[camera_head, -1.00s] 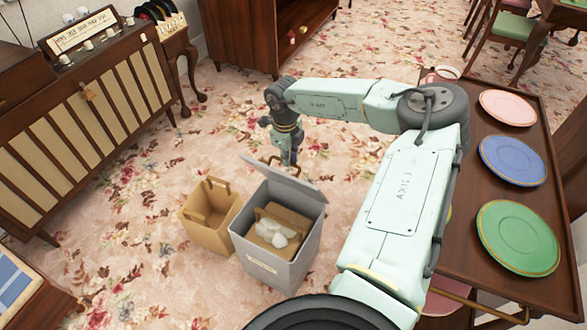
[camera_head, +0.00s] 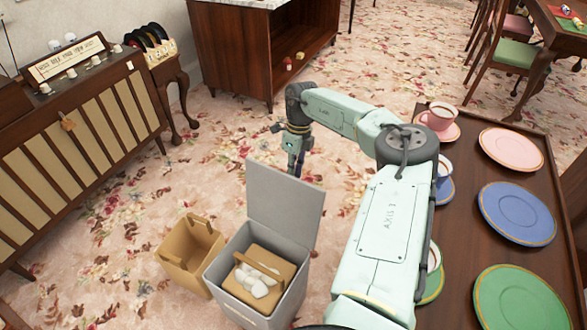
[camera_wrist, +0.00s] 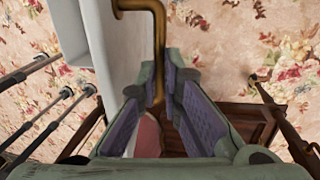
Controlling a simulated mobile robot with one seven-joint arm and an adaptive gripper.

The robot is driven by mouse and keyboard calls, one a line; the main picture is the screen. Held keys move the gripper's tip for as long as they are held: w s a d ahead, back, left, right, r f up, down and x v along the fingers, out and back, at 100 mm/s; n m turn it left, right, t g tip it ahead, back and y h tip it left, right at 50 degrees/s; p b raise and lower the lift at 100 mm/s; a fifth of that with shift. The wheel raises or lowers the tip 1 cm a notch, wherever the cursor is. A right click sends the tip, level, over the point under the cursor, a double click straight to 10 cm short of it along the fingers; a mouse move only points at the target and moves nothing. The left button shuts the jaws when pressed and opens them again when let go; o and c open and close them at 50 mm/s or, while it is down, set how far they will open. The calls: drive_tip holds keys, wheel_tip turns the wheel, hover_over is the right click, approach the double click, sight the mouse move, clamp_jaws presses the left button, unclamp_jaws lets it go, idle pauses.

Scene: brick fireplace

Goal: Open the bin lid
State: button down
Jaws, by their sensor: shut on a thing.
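The grey bin (camera_head: 243,312) stands on the carpet with its lid (camera_head: 285,205) raised to about upright at its back edge. A brown container (camera_head: 272,262) with white lumps sits inside the open bin. My gripper (camera_head: 297,172) is just behind the lid's top edge in the head view. In the wrist view my gripper (camera_wrist: 172,62) is shut on the brass-brown lid handle (camera_wrist: 158,28), which passes between the two fingers. The grey lid (camera_wrist: 108,45) shows beside it at the left. The handle is hidden behind the lid in the head view.
A tan open box (camera_head: 187,255) stands just left of the bin. A wooden trolley (camera_head: 465,245) with plates and cups is close on the right. A slatted wooden cabinet (camera_head: 85,140) stands at the left. Carpet behind the bin is clear.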

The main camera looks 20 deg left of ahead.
drive_tip(key=shift+f, duration=0.45)
drive_tip(key=c, duration=1.9)
unclamp_jaws()
drive_tip(key=shift+w+f, duration=0.1)
drive_tip(key=shift+o, duration=1.1)
drive_tip(key=shift+r, duration=0.2)
wheel_tip(320, 180, up, 12)
drive_tip(key=w, duration=0.2)
drive_tip(key=shift+w+d, duration=0.15)
drive_tip(key=shift+d, duration=0.15)
drive_tip(key=shift+f, duration=0.1)
